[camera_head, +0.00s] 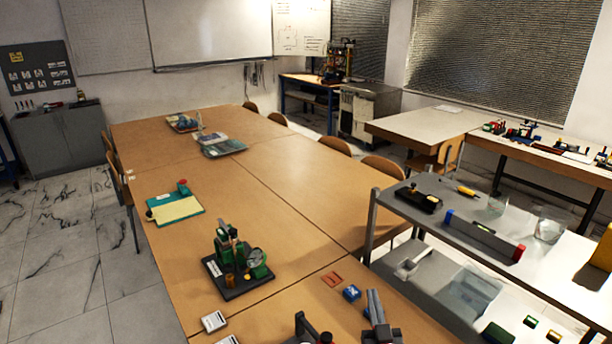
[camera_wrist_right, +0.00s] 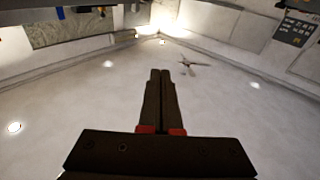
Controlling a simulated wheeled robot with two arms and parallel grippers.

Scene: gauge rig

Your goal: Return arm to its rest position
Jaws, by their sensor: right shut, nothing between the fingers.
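My right gripper (camera_head: 374,296) shows at the bottom edge of the head view, right of centre, with its fingers pointing up. In the right wrist view its two dark fingers (camera_wrist_right: 160,75) lie together, shut and empty, with red parts at their base. Behind them is only the ceiling and upper walls. The gauge rig (camera_head: 238,262), a green stand with a dial on a black base, stands on the wooden table (camera_head: 290,190), apart from and left of my right gripper.
A blue block (camera_head: 351,293) and a red-orange piece (camera_head: 332,279) lie on the table near my right gripper. A grey shelf cart (camera_head: 455,215) stands on the right. The middle of the table is bare.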

